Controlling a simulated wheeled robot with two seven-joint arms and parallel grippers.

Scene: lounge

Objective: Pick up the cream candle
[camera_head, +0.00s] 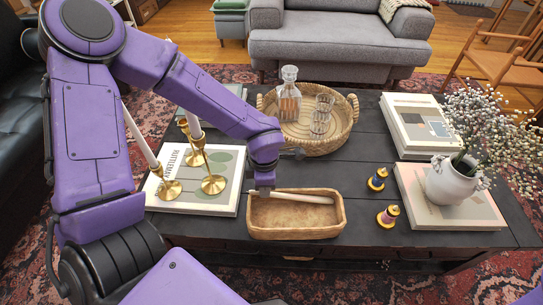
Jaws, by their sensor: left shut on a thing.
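The cream candle (305,198) lies level, left to right, over the small tan wooden tray (296,234). My left gripper (265,190) reaches down from the upper left to the tray's left end. It is shut on the candle's left end, with the rest of the candle sticking out to the right. The fingertips are small and partly hidden, and I cannot tell whether the candle still touches the tray. My right gripper is out of view.
Brass candlesticks (213,184) with pale candles stand on a book at left, beside my arm. A woven tray (348,138) holds a decanter and glasses behind. Thread spools (378,180) and a white vase (450,184) on books stand at right.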

